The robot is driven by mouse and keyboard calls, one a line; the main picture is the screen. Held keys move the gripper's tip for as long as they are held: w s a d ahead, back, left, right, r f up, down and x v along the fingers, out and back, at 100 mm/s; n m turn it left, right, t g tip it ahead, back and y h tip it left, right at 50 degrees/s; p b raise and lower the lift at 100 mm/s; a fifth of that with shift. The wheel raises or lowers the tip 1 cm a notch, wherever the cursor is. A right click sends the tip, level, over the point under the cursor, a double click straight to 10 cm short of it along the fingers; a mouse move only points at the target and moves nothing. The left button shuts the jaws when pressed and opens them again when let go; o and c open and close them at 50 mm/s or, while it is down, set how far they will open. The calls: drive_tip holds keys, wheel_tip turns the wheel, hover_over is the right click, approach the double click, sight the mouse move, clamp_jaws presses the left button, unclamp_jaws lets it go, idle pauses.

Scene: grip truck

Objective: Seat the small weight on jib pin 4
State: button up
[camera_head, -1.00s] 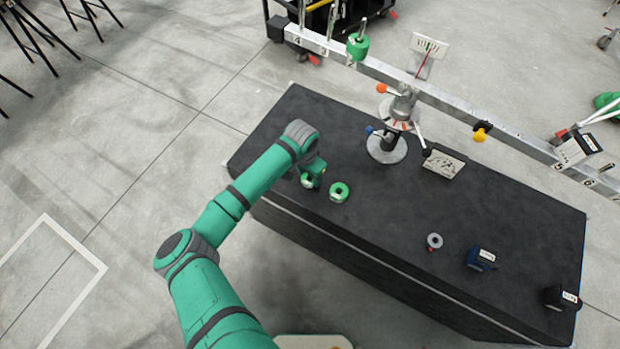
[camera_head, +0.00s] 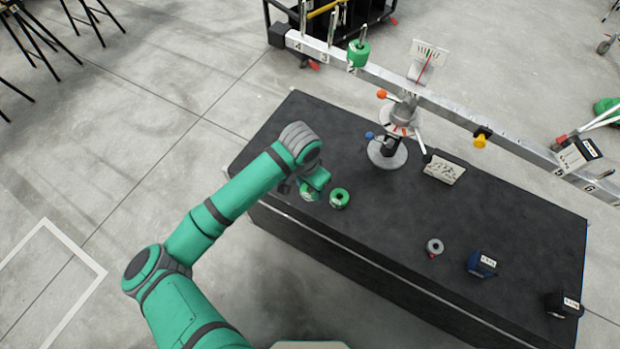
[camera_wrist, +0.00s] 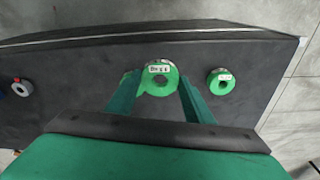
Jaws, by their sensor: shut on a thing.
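A green ring-shaped weight (camera_wrist: 151,86) with a white label sits between the two green fingers of my gripper (camera_wrist: 158,78) in the wrist view, and my gripper is shut on it. A second green ring weight (camera_wrist: 220,81) lies on the table to its right there and looks smaller. In the head view my gripper (camera_head: 317,182) is over the table's near left part. Two green rings show there, one partly hidden by my gripper and one clear to its right (camera_head: 340,199). Jib pin 4 is at the far left end of the beam (camera_head: 450,102), near the printed 4.
A green weight (camera_head: 358,54) hangs at mark 2 on the beam. The balance stand (camera_head: 387,153) and a card (camera_head: 443,168) stand on the black table (camera_head: 500,215). A grey ring (camera_head: 434,246), a blue block (camera_head: 481,263) and a black block (camera_head: 563,304) lie at right.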

drive_tip(key=s+r, duration=0.6)
drive_tip(key=r, duration=0.4)
drive_tip(key=shift+s+r, duration=0.2)
drive_tip(key=shift+s, duration=0.05)
idle(0.8)
drive_tip(key=shift+a, duration=0.1)
idle(0.4)
drive_tip(key=w+f+n, duration=0.4)
drive_tip(key=w+f, duration=0.6)
drive_tip(key=w, duration=0.4)
drive_tip(key=shift+w+d+n+y, duration=0.2)
drive_tip(key=shift+n+y, duration=0.1)
drive_tip(key=shift+n, duration=0.1)
drive_tip(key=shift+a, duration=0.1)
